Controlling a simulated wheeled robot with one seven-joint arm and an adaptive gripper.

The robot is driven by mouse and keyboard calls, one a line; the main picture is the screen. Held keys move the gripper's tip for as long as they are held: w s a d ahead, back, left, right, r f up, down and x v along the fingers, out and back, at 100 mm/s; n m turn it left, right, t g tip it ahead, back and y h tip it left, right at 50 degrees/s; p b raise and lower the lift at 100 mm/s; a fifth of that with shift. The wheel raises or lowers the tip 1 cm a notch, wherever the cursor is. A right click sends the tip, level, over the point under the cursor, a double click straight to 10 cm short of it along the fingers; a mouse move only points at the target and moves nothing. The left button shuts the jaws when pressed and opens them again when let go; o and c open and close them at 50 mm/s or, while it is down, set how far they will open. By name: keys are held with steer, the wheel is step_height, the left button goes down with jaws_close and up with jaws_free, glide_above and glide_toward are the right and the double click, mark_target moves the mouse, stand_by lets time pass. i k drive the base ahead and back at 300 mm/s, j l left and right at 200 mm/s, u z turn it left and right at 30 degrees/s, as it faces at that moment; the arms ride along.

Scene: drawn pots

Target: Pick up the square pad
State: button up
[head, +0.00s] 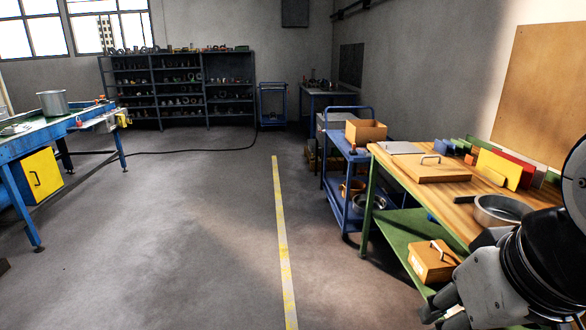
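A thin, light grey flat square piece (402,147) lies at the far left corner of the wooden workbench top (462,205); it looks like the square pad, but I cannot be sure. A wooden lidded board with a metal handle (430,170) lies just in front of it. My arm fills the lower right corner, with what looks like my gripper (440,307) at its lower left end, low and nearer than the bench. It is well apart from the grey piece. Its fingertips are too unclear to tell open from shut.
A round metal pan (500,210) and upright coloured boards (505,168) stand on the bench. A wooden box with a handle (432,261) is on the green lower shelf. A blue cart (345,185) stands beyond the bench. The floor (200,240) to the left is clear.

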mark_target(393, 148)
steer(key=i, duration=1.9)
steer(key=i+z, duration=0.2)
steer(key=i, duration=0.25)
steer(key=i+j+z, duration=0.1)
steer(key=i+z, duration=0.15)
steer(key=i, duration=0.15)
steer(key=i+j+z, duration=0.2)
steer(key=i, duration=0.25)
steer(key=i+j+z, duration=0.25)
steer(key=i, duration=0.15)
steer(key=i+j+z, duration=0.2)
steer(key=i, duration=0.35)
